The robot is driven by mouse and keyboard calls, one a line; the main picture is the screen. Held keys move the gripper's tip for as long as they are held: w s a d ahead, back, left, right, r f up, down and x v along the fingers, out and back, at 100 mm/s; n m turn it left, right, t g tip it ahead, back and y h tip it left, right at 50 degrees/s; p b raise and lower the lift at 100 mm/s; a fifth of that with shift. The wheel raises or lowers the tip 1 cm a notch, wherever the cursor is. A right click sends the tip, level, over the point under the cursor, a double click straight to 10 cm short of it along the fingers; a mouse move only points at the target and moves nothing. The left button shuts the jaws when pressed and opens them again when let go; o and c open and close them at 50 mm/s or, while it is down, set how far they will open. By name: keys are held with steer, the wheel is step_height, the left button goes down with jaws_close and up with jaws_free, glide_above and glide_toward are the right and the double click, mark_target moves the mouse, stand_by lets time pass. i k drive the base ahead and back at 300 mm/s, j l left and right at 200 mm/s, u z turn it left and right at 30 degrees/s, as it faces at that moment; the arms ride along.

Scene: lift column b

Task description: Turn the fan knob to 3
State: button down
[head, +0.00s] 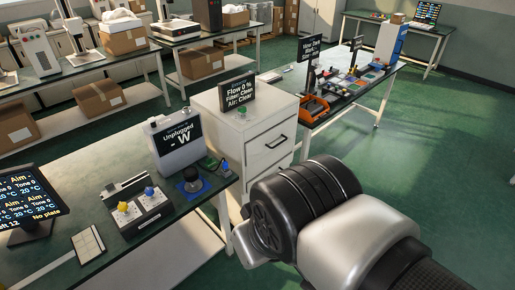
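A control box (140,210) with a yellow knob (122,206) and a blue knob (149,191) sits on the near bench. A round black knob-like part on a blue base (193,182) stands near the bench's right end. I cannot tell which of these, if any, is the fan knob, and no scale numbers are readable. A sign on the white cabinet (238,92) reads "Flow 0 %", "Filter: Clean", "Air: Clear". My arm fills the lower right, off the bench's right end. My gripper is not in view.
A grey box with an "Unplugged - W" display (180,137) stands behind the knobs. The white drawer cabinet (270,155) adjoins the bench. Green floor (440,150) is open at right.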

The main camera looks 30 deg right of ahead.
mark_target(242, 109)
steer(key=k+l, duration=0.15)
steer(key=l, duration=0.25)
steer(key=k+l, duration=0.1)
steer(key=l, duration=0.3)
steer(key=k+l, duration=0.15)
steer(key=l, duration=0.25)
steer(key=k+l, duration=0.1)
steer(key=l, duration=0.3)
steer(key=k+l, duration=0.15)
steer(key=l, duration=0.25)
steer(key=i+j, duration=0.25)
steer(key=i, duration=0.25)
steer(key=i+j+z, duration=0.1)
steer(key=i, duration=0.4)
steer(key=i+j, duration=0.35)
steer(key=i, duration=0.15)
steer(key=i+j, duration=0.3)
steer(key=i, duration=0.2)
steer(key=i+j+z, duration=0.1)
steer(key=i+j, duration=0.15)
steer(key=i, duration=0.2)
